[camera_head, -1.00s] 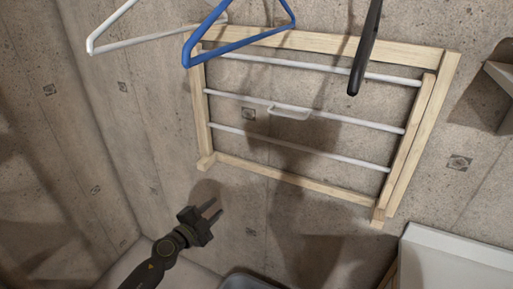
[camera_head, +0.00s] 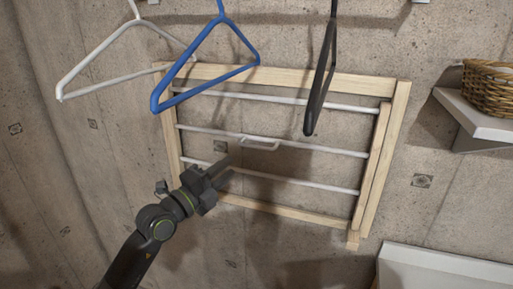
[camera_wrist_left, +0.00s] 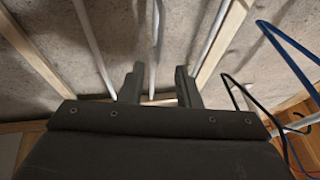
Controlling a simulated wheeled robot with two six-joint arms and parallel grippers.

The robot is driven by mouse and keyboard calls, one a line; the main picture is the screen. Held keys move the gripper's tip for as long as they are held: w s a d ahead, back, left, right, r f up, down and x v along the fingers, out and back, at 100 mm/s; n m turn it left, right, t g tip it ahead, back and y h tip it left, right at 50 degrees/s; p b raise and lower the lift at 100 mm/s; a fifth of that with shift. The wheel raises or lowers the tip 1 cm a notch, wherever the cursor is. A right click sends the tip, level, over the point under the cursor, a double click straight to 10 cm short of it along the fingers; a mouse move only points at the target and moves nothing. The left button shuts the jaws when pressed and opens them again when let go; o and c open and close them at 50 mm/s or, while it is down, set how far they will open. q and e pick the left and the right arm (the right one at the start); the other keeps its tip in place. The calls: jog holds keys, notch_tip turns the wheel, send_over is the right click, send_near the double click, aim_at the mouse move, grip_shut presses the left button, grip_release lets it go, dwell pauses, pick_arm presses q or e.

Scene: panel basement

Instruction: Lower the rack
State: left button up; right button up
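The rack (camera_head: 285,73) is a pale wooden frame with several white rods, folded up flat against the concrete wall. A small white handle (camera_head: 260,144) sits on its middle rod. My left gripper (camera_head: 225,167) is in front of the rack's lower left part, below and left of the handle. In the left wrist view the left gripper (camera_wrist_left: 158,76) is open, its two dark fingers apart. A white bar (camera_wrist_left: 155,50) shows between the fingers; I cannot tell whether it is the handle or a rod, or whether anything touches. My right gripper is not in view.
A white hanger (camera_head: 92,58), a blue hanger (camera_head: 208,82) and a black hanger (camera_head: 321,85) hang in front of the rack's upper part. A shelf (camera_head: 480,122) with a wicker basket (camera_head: 490,88) is at right. A white surface (camera_head: 440,270) lies lower right.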

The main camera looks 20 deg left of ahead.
aim_at(256, 147)
pick_arm(q)
jog(key=x, duration=1.1)
jog(key=shift+w+d+p, duration=0.2)
jog(key=shift+w+p, duration=0.2)
grip_shut()
